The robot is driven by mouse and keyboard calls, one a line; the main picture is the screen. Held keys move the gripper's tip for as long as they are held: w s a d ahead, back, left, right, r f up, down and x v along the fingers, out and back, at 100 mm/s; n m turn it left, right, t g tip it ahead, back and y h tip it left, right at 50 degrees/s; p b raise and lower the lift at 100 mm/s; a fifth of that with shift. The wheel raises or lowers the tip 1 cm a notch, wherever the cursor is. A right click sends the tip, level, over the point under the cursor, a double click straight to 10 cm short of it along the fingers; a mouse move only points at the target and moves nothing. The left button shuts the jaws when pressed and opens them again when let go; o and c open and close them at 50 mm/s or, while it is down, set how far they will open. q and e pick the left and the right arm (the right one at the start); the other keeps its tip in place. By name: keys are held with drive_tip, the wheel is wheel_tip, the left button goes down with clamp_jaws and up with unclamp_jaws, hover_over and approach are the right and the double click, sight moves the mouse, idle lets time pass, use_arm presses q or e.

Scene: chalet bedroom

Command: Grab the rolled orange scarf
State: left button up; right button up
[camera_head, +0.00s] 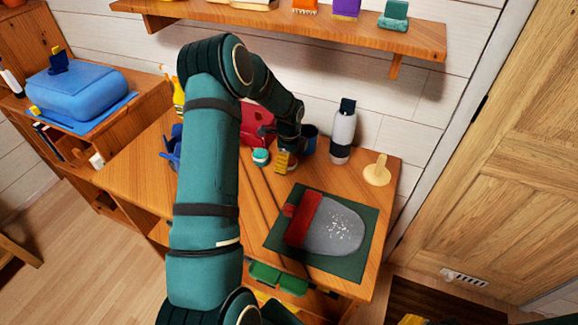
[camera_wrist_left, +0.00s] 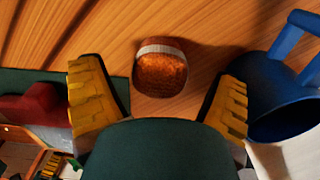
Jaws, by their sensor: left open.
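The rolled orange scarf (camera_wrist_left: 160,72) shows in the left wrist view as a short orange-brown roll with a pale band at its far end. It lies on the wooden desk. My left gripper (camera_wrist_left: 160,88) is open, with its yellow ridged fingers on either side of the roll and gaps between. In the head view my left gripper (camera_head: 285,161) points down at the desk near the wall, and I cannot make out the scarf there. Only a yellow piece at the bottom edge of the head view may belong to my right gripper (camera_head: 420,320); its jaws cannot be read.
A blue mug (camera_wrist_left: 274,95) stands close right of the left gripper. A grey bottle (camera_head: 342,135) and a cream stand (camera_head: 377,172) are farther right. A green mat (camera_head: 350,267) bears a red-and-grey item (camera_head: 330,225). A turquoise jar (camera_head: 260,156) is left of the gripper.

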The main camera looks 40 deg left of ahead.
use_arm(q)
wheel_tip(320, 180, down, 2)
drive_tip(key=shift+f, duration=0.1)
drive_tip(key=c, duration=1.2)
drive_tip(key=shift+c, duration=0.2)
